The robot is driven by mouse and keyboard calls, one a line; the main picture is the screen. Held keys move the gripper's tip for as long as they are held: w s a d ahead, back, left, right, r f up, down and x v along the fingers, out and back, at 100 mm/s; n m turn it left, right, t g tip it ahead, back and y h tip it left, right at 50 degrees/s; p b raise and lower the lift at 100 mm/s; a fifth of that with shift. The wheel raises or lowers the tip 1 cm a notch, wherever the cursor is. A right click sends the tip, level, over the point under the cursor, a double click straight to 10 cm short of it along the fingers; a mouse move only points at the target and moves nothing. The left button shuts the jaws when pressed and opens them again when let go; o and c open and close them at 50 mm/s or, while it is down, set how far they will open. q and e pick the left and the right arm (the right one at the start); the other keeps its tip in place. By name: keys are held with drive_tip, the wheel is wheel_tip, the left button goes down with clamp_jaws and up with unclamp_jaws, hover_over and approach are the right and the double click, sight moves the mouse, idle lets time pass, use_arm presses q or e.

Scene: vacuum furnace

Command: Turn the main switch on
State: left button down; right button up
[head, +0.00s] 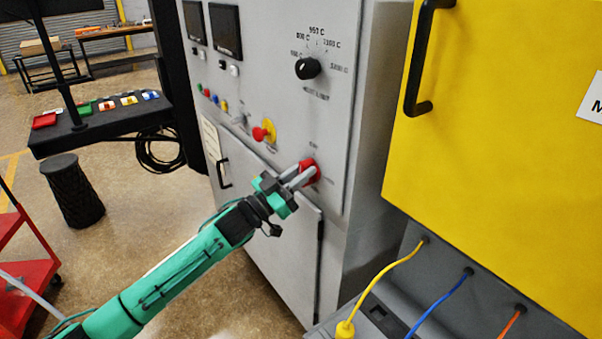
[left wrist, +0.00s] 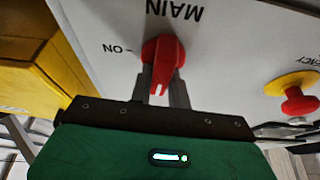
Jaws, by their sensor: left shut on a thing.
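The main switch is a red rotary knob (head: 310,168) on the front of the grey furnace cabinet (head: 275,85). It also shows in the left wrist view (left wrist: 163,50), where the lettering MAIN appears upside down above it and ON to its left. The knob's white mark points toward the bottom of that picture, away from the ON label. My left gripper (head: 302,174) is shut on the knob's grip, one finger on each side; its fingers show in the left wrist view (left wrist: 162,82). My right gripper is in neither view.
A red emergency button on a yellow base (head: 264,133) is left of the switch. A black temperature dial (head: 308,68) is above. A yellow cabinet (head: 500,130) with a black handle stands close at right. Yellow, blue and orange cables hang below it.

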use_arm(q)
drive_tip(key=m+g+h+b, duration=0.1)
drive_tip(key=m+g, duration=0.1)
drive_tip(key=m, duration=0.2)
drive_tip(key=m+g, duration=0.1)
drive_tip(key=m, duration=0.1)
drive_tip(key=shift+s+d+m, duration=0.1)
drive_tip(key=shift+m, duration=0.3)
drive_tip(key=m+g, duration=0.1)
drive_tip(key=m, duration=0.2)
drive_tip(key=m+g, duration=0.2)
drive_tip(key=m, duration=0.1)
drive_tip(key=shift+s+f, duration=0.1)
drive_tip(key=shift+m+g, duration=0.4)
drive_tip(key=shift+m, duration=0.7)
drive_tip(key=m+g, duration=0.1)
drive_tip(key=m, duration=0.1)
drive_tip(key=shift+d+f+m+y, duration=0.1)
drive_tip(key=shift+m+y, duration=0.2)
drive_tip(key=shift+m, duration=0.1)
drive_tip(key=m+y+p, duration=0.1)
drive_tip(key=m, duration=0.2)
drive_tip(key=shift+s+f+g, duration=0.1)
drive_tip(key=shift+f+g, duration=0.05)
drive_tip(key=shift+g, duration=0.15)
drive_tip(key=shift+m, duration=0.4)
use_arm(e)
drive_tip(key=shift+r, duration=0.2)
use_arm(q)
drive_tip(key=shift+f, duration=0.1)
